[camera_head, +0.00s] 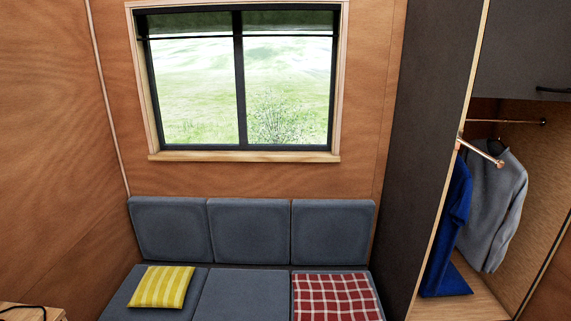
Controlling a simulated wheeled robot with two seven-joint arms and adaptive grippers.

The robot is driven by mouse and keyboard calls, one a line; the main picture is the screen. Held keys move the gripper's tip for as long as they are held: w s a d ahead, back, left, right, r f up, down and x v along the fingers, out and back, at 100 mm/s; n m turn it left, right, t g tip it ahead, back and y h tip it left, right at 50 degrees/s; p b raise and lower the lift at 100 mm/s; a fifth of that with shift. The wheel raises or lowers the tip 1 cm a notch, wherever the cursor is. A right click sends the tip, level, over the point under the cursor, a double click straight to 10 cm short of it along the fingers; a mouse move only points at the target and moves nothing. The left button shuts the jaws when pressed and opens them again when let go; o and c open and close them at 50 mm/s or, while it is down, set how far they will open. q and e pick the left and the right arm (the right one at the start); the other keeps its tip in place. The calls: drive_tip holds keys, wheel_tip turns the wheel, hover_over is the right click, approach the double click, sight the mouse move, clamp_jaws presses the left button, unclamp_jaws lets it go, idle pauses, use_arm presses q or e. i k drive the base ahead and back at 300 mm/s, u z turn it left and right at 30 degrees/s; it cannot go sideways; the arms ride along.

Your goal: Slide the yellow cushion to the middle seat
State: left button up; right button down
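The yellow cushion (162,287), with pale stripes, lies flat on the left seat (122,302) of a grey three-seat sofa, set slightly askew. The middle seat (240,296) is bare. Its front part is cut off by the bottom edge of the picture. Neither my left gripper nor my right gripper is in view.
A red and white checked cloth or cushion (335,297) covers much of the right seat. Grey back cushions (249,231) line the wall under a window (240,80). An open wardrobe (433,150) with hanging clothes stands at right. A wooden surface (28,312) shows at lower left.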

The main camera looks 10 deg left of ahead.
sight(164, 287)
drive_tip(key=u, duration=0.35)
drive_tip(key=i, duration=1.25)
drive_tip(key=u, duration=1.65)
drive_tip(key=i, duration=0.85)
drive_tip(key=u, duration=0.75)
